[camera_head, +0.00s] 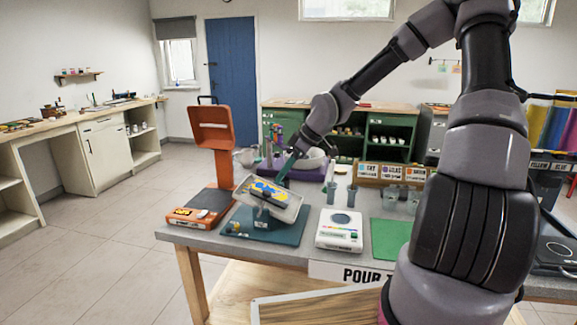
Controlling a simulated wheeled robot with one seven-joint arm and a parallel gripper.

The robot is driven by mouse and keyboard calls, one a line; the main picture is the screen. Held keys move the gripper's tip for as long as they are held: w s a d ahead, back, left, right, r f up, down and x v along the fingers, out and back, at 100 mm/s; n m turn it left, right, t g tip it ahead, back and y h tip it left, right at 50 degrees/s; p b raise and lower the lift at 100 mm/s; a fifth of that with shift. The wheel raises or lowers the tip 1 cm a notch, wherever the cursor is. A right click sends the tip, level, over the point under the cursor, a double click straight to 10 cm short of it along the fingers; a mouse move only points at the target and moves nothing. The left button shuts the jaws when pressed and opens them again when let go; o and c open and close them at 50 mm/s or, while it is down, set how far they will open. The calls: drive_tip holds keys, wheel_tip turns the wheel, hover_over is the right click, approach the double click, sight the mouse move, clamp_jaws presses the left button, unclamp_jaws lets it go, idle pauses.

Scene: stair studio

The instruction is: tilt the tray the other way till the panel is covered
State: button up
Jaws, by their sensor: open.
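The tray (284,212) sits on a pivot above a dark teal base (270,233) near the front left of the table, with its right side lower. The panel (262,190) in it shows blue and yellow paint, mostly on its upper and left part. The lower right part looks pale, and I cannot tell where the panel ends. My gripper (286,172) is open just behind the tray's far edge, with its teal fingers pointing down. At this size I cannot tell whether they touch the tray.
An orange stand (214,125) rises left of the tray. A white scale (340,240) and green mat (388,240) lie to its right. Several grey cups (351,195) stand behind them. A purple tray (312,175) with a pale bowl is behind my gripper. The table's front edge is close.

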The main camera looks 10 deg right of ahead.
drive_tip(key=shift+v, duration=1.3)
drive_tip(key=s+d+r+m+h, duration=0.7)
drive_tip(key=s+d+r+m, duration=0.1)
drive_tip(key=s+d, duration=0.15)
drive_tip(key=s+d+r+m+t+y, duration=0.2)
drive_tip(key=s+r+m+t, duration=0.2)
drive_tip(key=s+r+m, duration=0.5)
drive_tip(key=s+r, duration=0.4)
drive_tip(key=r, duration=0.1)
drive_tip(key=shift+s+r+m+y, duration=0.35)
drive_tip(key=shift+r+m+y, duration=0.05)
